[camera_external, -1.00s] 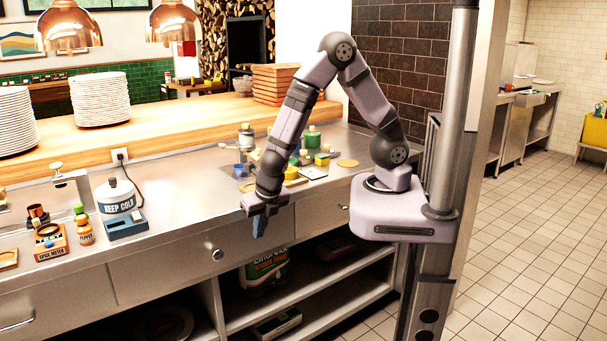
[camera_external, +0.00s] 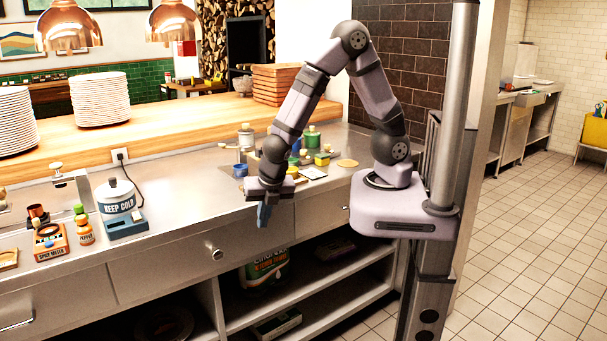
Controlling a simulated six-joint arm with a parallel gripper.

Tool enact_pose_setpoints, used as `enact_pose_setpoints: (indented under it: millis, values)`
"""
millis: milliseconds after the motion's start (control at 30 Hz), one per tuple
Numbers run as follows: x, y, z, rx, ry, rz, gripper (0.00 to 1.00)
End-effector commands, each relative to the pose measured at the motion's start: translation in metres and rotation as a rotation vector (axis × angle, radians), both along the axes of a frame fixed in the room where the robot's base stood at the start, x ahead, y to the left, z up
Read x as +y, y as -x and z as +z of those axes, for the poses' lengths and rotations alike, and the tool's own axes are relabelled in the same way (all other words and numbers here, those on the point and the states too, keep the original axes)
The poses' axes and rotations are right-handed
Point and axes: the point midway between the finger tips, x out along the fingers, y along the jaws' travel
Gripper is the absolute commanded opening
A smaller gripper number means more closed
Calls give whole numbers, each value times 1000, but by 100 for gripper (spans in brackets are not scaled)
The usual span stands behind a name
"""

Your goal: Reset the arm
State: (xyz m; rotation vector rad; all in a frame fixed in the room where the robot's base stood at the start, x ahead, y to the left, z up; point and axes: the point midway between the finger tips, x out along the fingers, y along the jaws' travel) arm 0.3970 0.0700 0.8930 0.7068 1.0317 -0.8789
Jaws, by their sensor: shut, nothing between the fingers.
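My gripper (camera_external: 264,215) points down just in front of the steel counter's front edge, near the drawers. Its fingers are shut with nothing between them.
The steel counter (camera_external: 185,200) has free room in the middle. Several small items, including a green-topped jar (camera_external: 312,137), stand behind my gripper. Open shelves lie below.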

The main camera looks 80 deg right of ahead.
Motion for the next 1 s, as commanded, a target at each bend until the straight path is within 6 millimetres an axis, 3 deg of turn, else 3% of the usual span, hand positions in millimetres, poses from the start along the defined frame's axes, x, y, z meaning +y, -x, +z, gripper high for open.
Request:
enact_pose_setpoints:
  millis: [167, 333, 533, 700, 833, 1000]
  values:
    - [-8, 33, -8, -29, -77, -476, 0]
    - [-11, 89, -15, -27, -110, -1000, 0]
    - [-15, 141, 8, -12, -194, -1640, 0]
    - [-33, 136, 32, -40, -330, -1872, 0]
    - [-54, 122, 48, -102, -411, -1960, 0]
    - [-68, 117, 53, -132, -435, -2017, 0]
